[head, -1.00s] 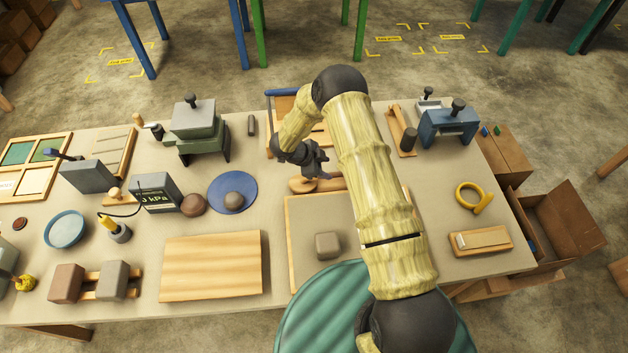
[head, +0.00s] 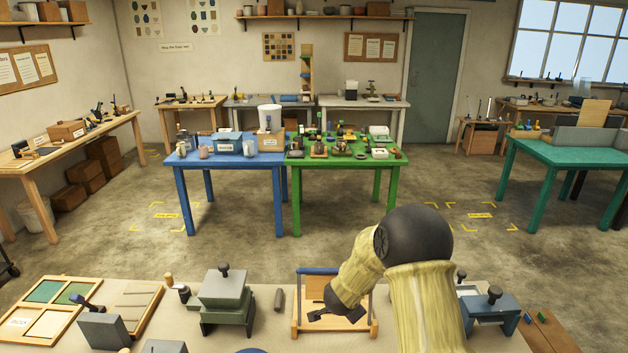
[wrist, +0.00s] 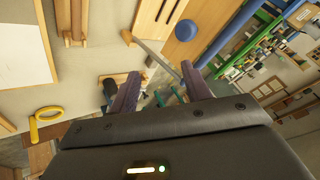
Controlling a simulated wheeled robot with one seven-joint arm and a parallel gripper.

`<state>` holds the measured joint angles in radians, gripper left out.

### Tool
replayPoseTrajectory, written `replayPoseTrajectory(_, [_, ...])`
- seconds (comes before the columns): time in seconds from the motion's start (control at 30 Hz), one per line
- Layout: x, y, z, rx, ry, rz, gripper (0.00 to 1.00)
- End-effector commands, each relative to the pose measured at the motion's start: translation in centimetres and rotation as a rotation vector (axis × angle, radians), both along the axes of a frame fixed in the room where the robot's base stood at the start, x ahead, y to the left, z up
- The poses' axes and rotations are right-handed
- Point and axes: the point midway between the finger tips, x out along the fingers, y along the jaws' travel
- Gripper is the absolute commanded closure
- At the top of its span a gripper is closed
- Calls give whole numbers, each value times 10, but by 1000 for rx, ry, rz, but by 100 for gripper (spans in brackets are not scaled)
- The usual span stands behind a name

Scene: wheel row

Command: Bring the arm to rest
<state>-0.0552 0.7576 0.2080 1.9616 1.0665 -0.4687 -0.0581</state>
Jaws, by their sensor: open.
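My arm, in bamboo-like yellow segments with dark joints, rises at the lower right of the middle in the head view. My gripper (head: 338,314) appears small and dark in front of a wooden frame with a blue bar (head: 318,271) on the near bench. In the wrist view its two purple-grey fingers (wrist: 160,86) stand apart with nothing held between them. The lower part of the arm is cut off by the picture's bottom edge. I cannot tell how high the gripper is above the bench.
The near bench (head: 262,330) carries a green-grey press (head: 225,297), a blue press (head: 490,312) and a wooden tray of panels (head: 48,300). A yellow ring (wrist: 45,115) shows in the wrist view. Beyond lie open floor, a blue table (head: 225,164) and a green table (head: 345,168).

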Motion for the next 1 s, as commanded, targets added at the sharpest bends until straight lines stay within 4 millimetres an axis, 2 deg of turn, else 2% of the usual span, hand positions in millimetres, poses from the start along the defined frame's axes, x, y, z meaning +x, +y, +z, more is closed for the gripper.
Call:
replayPoseTrajectory(0.03, [-8,0,18,-5,1,69,52])
replayPoseTrajectory(0.1, [-23,2,36,-13,16,170,52])
replayPoseTrajectory(0.17, [-38,1,50,-25,35,251,52])
replayPoseTrajectory(0.3, [-83,-3,76,-60,102,430,52])
replayPoseTrajectory(0.37, [-105,-7,85,-80,139,499,52])
replayPoseTrajectory(0.5, [-165,-21,101,-133,242,649,52])
replayPoseTrajectory(0.7, [-252,-48,112,-215,412,813,52])
replayPoseTrajectory(0.83, [-282,-59,114,-245,479,859,52])
replayPoseTrajectory(1.0, [-288,-62,114,-251,496,870,52])
